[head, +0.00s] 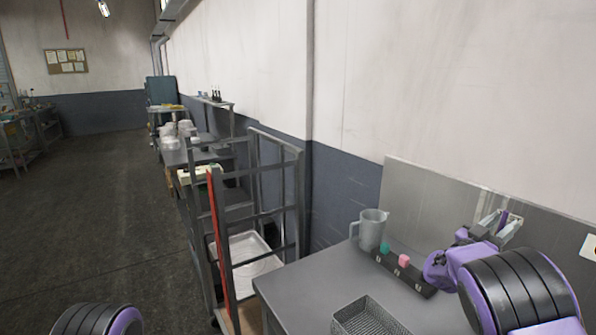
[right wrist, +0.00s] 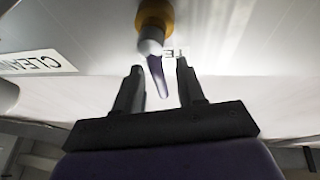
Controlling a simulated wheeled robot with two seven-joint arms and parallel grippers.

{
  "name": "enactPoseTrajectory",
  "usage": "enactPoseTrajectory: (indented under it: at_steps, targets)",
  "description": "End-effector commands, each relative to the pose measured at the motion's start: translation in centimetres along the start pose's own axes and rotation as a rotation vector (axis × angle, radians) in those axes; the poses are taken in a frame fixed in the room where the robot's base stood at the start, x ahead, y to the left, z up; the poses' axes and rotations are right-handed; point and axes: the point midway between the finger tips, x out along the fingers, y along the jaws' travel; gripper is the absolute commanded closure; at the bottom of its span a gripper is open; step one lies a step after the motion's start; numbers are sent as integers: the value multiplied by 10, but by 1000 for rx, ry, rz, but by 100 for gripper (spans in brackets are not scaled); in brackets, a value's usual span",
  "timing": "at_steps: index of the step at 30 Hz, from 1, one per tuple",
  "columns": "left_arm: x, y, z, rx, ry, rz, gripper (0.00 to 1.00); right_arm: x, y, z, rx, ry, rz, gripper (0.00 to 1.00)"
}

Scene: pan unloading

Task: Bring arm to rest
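My right gripper (head: 500,224) is raised at the right of the head view, in front of the metal wall panel and above the grey table (head: 320,285). In the right wrist view its two fingers (right wrist: 160,66) stand apart. A slim tool with a yellow part (right wrist: 154,16) and a purple, pale-edged tip shows between the fingers. The fingers do not visibly close on it, and how far beyond them it lies is unclear. A part of my left arm shows at the bottom left of the head view, but its gripper is out of frame.
On the table stand a grey jug (head: 372,228), a dark rack (head: 408,272) with a green block (head: 385,247) and a pink block (head: 404,260), and a wire basket (head: 368,318). A metal rack trolley (head: 300,190) stands left of the table. The floor at left is clear.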

Motion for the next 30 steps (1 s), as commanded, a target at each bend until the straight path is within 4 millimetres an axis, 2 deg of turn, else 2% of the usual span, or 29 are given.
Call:
enactPoseTrajectory:
  at_steps: [13, 14, 15, 27, 30]
  targets:
    - [36, 3, 15, 0, 0, 0, 57, -99, -1, 4, -1, 2, -5, 61]
    - [34, 3, 14, 0, 0, 0, 57, -98, 0, 1, -2, 2, -1, 61]
    - [23, 2, 10, 0, -1, 0, 57, -81, 1, -4, -1, 0, 4, 61]
    - [-8, -1, -3, 0, 0, 0, 57, 12, 1, -3, 0, 0, 2, 61]
    - [-10, -1, -4, 0, 0, 0, 57, 11, 7, -1, 132, -25, 55, 61]
